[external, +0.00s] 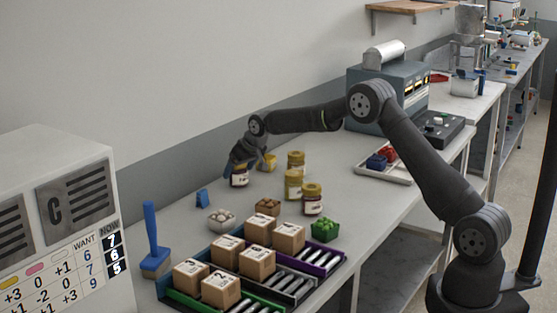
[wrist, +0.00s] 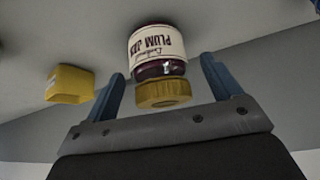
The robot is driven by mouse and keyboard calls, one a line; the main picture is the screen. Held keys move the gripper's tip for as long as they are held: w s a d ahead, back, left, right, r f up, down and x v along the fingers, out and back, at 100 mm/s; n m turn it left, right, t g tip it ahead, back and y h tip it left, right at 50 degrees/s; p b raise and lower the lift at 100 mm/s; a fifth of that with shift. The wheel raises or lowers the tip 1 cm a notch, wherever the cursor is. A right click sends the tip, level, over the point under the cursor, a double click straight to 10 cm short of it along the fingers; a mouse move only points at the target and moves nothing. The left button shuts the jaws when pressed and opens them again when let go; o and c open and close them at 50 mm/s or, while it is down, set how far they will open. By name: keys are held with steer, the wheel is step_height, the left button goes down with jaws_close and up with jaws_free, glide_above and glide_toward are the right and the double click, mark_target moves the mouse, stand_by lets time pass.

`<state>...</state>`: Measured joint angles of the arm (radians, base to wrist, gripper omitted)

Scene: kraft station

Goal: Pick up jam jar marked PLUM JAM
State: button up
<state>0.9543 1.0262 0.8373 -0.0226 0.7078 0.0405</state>
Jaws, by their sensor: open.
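The jam jar marked PLUM JAM (wrist: 158,50) has dark contents, a cream label and a gold lid. It appears upside down in the wrist view, between and slightly beyond the fingertips of my open gripper (wrist: 165,75). A gap shows on each side of its lid. In the external view a dark jar with a pale label (external: 239,180) stands on the bench right at my gripper (external: 240,165), which partly hides its top. I cannot tell whether the fingers touch it.
A yellow item (external: 267,162) stands just right of my gripper; a yellow block shows in the wrist view (wrist: 70,85). Several other jars (external: 293,185) stand further right. Boxes on roller lanes (external: 257,262), a bowl (external: 222,220) and a blue-handled brush (external: 154,245) are nearer the front.

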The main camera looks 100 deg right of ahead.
steer(key=shift+x, duration=0.95)
steer(key=c, duration=1.3)
steer(key=shift+r, duration=0.1)
